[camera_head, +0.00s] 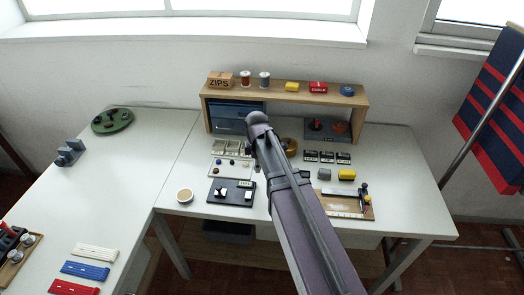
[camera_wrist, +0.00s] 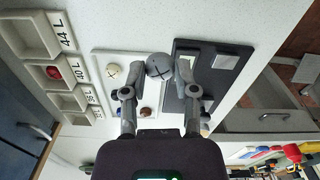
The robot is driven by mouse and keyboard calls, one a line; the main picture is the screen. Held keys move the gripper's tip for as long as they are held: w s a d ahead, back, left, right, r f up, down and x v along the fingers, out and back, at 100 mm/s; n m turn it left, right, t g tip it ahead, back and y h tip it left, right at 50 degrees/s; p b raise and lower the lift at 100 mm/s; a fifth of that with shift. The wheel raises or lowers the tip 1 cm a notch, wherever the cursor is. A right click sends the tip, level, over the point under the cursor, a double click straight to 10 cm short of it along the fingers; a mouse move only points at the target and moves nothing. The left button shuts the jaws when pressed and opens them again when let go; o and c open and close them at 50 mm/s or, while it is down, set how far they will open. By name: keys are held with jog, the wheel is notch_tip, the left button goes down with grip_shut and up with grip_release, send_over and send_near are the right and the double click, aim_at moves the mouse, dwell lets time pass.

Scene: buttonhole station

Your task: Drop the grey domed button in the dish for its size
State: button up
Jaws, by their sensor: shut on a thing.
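The grey domed button (camera_wrist: 157,66) is between the fingertips of my gripper (camera_wrist: 160,73) in the wrist view, and the jaws are shut on it. It is above the edge of the white card, near the dark board. A row of pale dishes (camera_wrist: 33,41) with size labels is at the left; "44 L" is the clearest label. One dish holds a red button (camera_wrist: 53,72). In the head view the dishes (camera_head: 222,145) stand behind the card, partly hidden by my arm. My gripper and the grey button are hidden there.
The white card (camera_head: 217,172) carries several loose buttons, including a cream one (camera_wrist: 113,71). A dark board (camera_head: 218,200) with a small display lies in front. A wooden shelf (camera_head: 285,93) stands behind.

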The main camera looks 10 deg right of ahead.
jog(key=shift+d, duration=0.1)
jog(key=d, duration=0.1)
jog(key=d+r+p, duration=0.1)
jog(key=r+p, duration=0.1)
jog(key=shift+s+d, duration=0.25)
jog(key=shift+d, duration=0.15)
jog(key=w, duration=0.5)
jog(key=w+d+f, duration=0.1)
jog(key=w, duration=0.3)
jog(key=w+b, duration=0.1)
jog(key=w, duration=0.4)
jog(key=shift+w+d+f, duration=0.15)
jog(key=shift+w+d, duration=0.1)
jog(key=shift+w, duration=0.1)
jog(key=shift+w, duration=0.45)
jog(key=shift+w+d+f+b, duration=0.1)
jog(key=shift+w+f+b, duration=0.1)
jog(key=shift+w+b, duration=0.15)
jog(key=shift+s+f+b, duration=0.2)
jog(key=shift+f+b, duration=1.4)
